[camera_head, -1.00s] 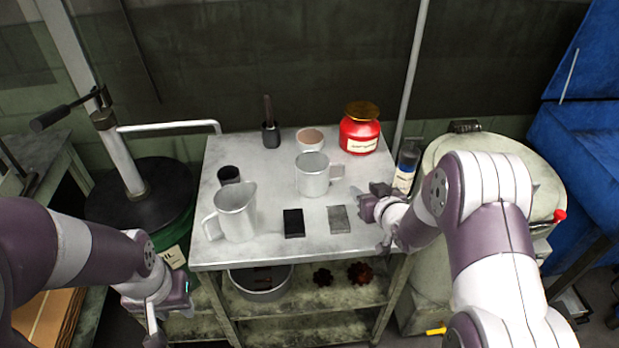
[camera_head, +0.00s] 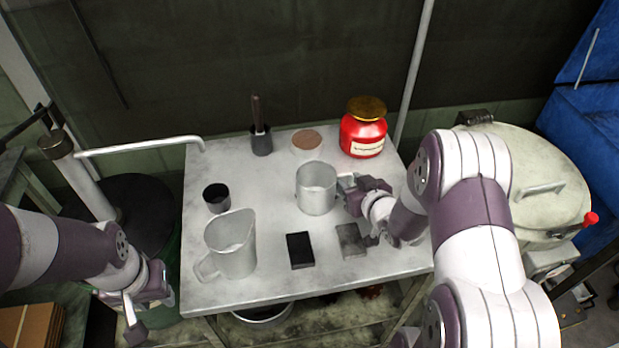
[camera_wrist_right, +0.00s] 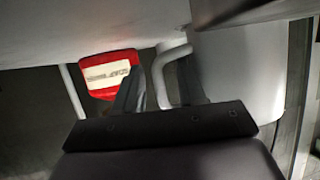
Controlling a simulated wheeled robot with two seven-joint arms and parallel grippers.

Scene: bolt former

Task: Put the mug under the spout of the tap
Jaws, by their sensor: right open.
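The mug (camera_head: 316,190) is a plain metal cup standing upright on the metal table, right of the table's middle. Its handle points right, toward my right gripper (camera_head: 346,190). My right gripper is open at the handle. In the right wrist view the handle (camera_wrist_right: 168,66) shows between the dark fingers (camera_wrist_right: 160,92), with the mug's pale side (camera_wrist_right: 240,70) at right. I cannot tell if they touch. The tap's spout is a pale horizontal pipe (camera_head: 140,147) ending over the table's back left corner. My left gripper (camera_head: 148,314) looks open and empty, left of the table.
A metal pitcher (camera_head: 231,248), a small black cup (camera_head: 217,198), a black block (camera_head: 300,250) and a grey block (camera_head: 351,240) share the table (camera_head: 265,205). A brush pot (camera_head: 261,140), a bowl (camera_head: 306,145) and a red jar (camera_head: 363,135) stand at the back.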

